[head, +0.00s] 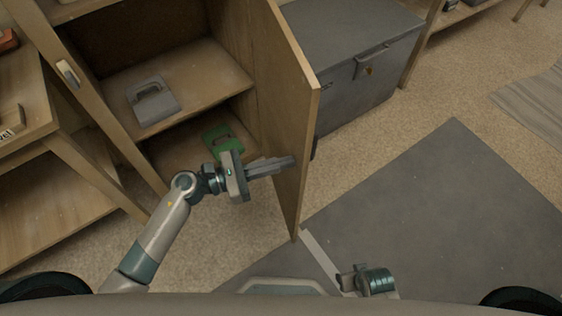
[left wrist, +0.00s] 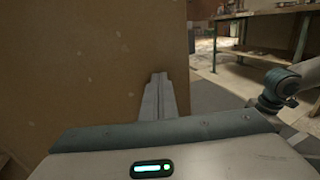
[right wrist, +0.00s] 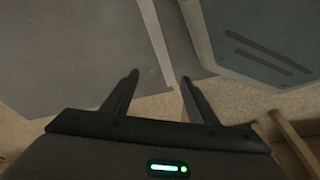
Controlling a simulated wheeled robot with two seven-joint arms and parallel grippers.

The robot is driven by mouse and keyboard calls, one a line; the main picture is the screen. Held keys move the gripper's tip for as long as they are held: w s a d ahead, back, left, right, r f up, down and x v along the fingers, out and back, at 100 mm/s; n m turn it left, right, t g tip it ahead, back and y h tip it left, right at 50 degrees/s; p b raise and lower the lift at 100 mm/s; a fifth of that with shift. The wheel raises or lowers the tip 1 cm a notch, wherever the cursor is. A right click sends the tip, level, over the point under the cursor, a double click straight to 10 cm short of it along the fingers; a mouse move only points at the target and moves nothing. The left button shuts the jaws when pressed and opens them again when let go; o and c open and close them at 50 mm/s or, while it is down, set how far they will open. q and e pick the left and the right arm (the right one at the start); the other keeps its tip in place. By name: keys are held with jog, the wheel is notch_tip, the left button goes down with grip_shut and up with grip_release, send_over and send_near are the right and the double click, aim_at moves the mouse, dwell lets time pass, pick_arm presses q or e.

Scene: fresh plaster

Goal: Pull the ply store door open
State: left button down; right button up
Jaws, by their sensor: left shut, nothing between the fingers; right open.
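The ply store door (head: 284,110) is a plain wooden panel standing well open, swung out from the right side of the wooden cabinet. My left gripper (head: 292,161) is shut and empty, its fingers against or very near the door's inner face, close to the free edge. In the left wrist view, the closed fingers (left wrist: 158,80) overlap the door panel (left wrist: 90,60) near its right edge; I cannot tell whether they touch. The door's outer face and any handle there are hidden. My right gripper (right wrist: 157,78) is open and empty above the floor.
Inside the cabinet, a grey case (head: 153,98) sits on the shelf and a green case (head: 222,138) below. A grey chest (head: 345,60) stands behind the door. A wooden shelf unit (head: 40,195) is at left. A dark mat (head: 450,210) covers open floor at right.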

pick_arm(q)
jog(key=w+d+n+t, duration=0.1)
jog(key=w+d, duration=0.1)
jog(key=d, duration=0.3)
jog(key=w+d+n+t+y+p, duration=0.1)
jog(key=w+d, duration=0.1)
jog(key=d, duration=0.4)
jog(key=w+d+n+t+y, duration=0.1)
jog(key=w+d+t, duration=0.1)
jog(key=d, duration=0.3)
jog(key=shift+w+d, duration=0.15)
jog(key=shift+w, duration=0.3)
pick_arm(e)
jog(key=f, duration=0.1)
jog(key=s+f, duration=0.1)
jog(key=f, duration=0.2)
jog(key=shift+s+d, duration=0.15)
jog(key=shift+d, duration=0.1)
